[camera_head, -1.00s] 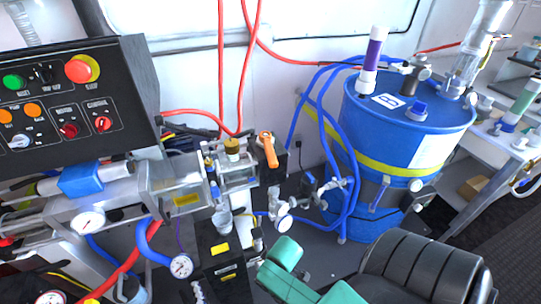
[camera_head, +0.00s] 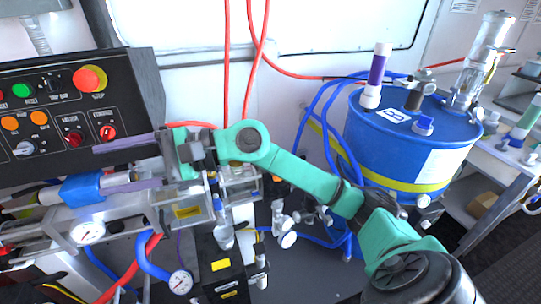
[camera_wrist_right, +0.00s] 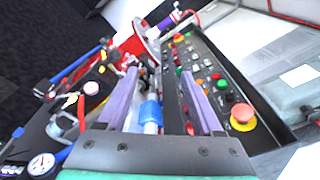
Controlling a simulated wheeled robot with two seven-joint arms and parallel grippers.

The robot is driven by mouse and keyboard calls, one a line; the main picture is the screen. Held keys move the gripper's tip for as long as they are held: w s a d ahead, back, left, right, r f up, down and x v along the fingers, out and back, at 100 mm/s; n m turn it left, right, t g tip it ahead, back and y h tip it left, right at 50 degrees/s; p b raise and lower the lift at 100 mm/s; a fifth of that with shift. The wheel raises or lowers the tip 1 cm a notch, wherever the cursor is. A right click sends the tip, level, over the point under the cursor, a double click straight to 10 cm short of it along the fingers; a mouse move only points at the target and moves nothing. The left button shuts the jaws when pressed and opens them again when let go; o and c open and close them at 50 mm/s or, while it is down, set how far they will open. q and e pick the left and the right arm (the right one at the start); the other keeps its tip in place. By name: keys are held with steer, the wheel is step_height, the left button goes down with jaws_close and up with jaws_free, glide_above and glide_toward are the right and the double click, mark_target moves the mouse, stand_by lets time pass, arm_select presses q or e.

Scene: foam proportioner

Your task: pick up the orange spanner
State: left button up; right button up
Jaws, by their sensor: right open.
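My right gripper (camera_head: 97,169) is open, with its two long purple-grey fingers pointing left in front of the control panel and the pipework below it. In the right wrist view the spread fingers (camera_wrist_right: 158,73) have nothing gripped between them; the blue-banded pipe shows beyond the gap. The orange spanner does not show clearly in either view now. The place by the clear cylinder where an orange handle stood is behind my green right arm. My left gripper is not in view.
The black control panel (camera_head: 60,112), with coloured buttons, is close to the fingers. A blue drum (camera_head: 400,150) with hoses stands at the right. Red hoses (camera_head: 228,60) hang at the back.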

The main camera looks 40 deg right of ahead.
steer(key=w+d+f+n+g+h, duration=0.1)
steer(key=w+d+f+n+h, duration=0.1)
steer(key=d+f+n+h, duration=0.45)
steer(key=w+d+f+n+h, duration=0.1)
steer(key=d+h, duration=0.3)
steer(key=d, duration=0.5)
steer(key=s+d+r+g+h, duration=0.1)
steer(key=s+d+h, duration=0.15)
steer(key=d, duration=0.65)
steer(key=s+d+r+g+h, duration=0.15)
steer(key=d+h, duration=0.25)
steer(key=d, duration=0.4)
steer(key=shift+h, duration=0.3)
steer(key=p+x, duration=0.1)
steer(key=x, duration=0.6)
steer(key=p+x, duration=0.1)
steer(key=x, duration=0.6)
steer(key=shift+s+d+f, duration=0.1)
steer(key=shift+d+f, duration=0.05)
steer(key=shift+d, duration=0.1)
steer(key=shift+d+f, duration=0.1)
steer(key=shift+f, duration=0.2)
steer(key=shift+f, duration=0.2)
